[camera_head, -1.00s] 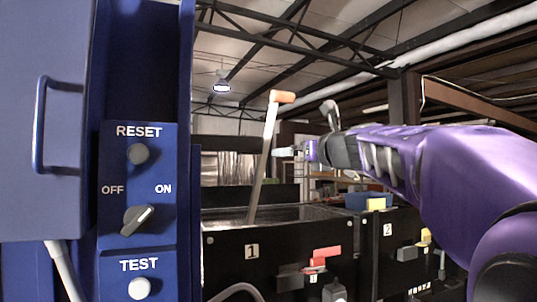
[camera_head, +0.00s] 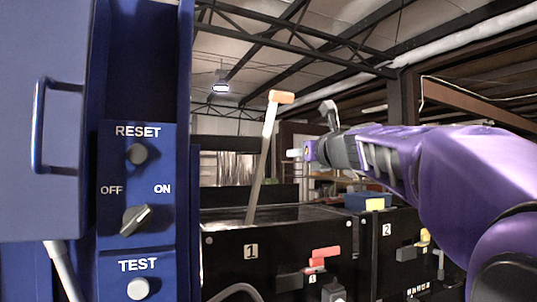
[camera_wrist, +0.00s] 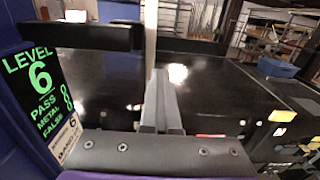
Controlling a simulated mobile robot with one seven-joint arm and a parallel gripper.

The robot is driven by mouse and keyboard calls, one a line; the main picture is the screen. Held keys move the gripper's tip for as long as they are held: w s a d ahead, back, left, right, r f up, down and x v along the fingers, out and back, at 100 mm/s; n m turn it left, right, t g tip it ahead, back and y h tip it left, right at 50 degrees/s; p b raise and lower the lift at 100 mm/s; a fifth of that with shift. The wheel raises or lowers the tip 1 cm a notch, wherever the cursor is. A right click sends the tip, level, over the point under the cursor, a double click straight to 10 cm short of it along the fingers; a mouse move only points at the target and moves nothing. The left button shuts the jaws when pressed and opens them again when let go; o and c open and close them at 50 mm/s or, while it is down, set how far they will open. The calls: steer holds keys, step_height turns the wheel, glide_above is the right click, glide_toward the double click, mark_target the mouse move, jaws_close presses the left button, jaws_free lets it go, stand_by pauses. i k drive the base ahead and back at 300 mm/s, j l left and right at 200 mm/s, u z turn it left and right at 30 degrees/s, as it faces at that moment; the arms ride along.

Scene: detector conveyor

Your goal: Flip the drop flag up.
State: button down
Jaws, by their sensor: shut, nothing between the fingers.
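A tall pale post with an orange end (camera_head: 281,97) leans slightly right above the black box marked 1 (camera_head: 280,258). A small red flag-like piece (camera_head: 326,253) sits on the front of that box, above a small 1 label. I cannot tell for certain which of these is the drop flag. My gripper (camera_head: 293,153) is just right of the post in the head view, well above the red piece. In the wrist view its fingers (camera_wrist: 160,88) are together and empty. The pale post (camera_wrist: 151,28) shows beyond the fingertips; contact cannot be told.
A blue panel (camera_head: 112,228) with RESET, OFF/ON and TEST controls stands at left. A black box marked 2 (camera_head: 388,262) stands right of box 1, with a blue bin (camera_head: 362,201) behind. A LEVEL 6 display (camera_wrist: 38,95) is close at left in the wrist view.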

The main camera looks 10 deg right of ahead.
mark_target(275, 97)
steer(key=k+l, duration=0.2)
steer(key=k, duration=0.3)
steer(key=i+j+z, duration=0.5)
steer(key=j, duration=0.15)
steer(key=j+z, duration=0.25)
steer(key=i+j+z, duration=0.25)
steer(key=j, duration=0.25)
steer(key=k, duration=0.1)
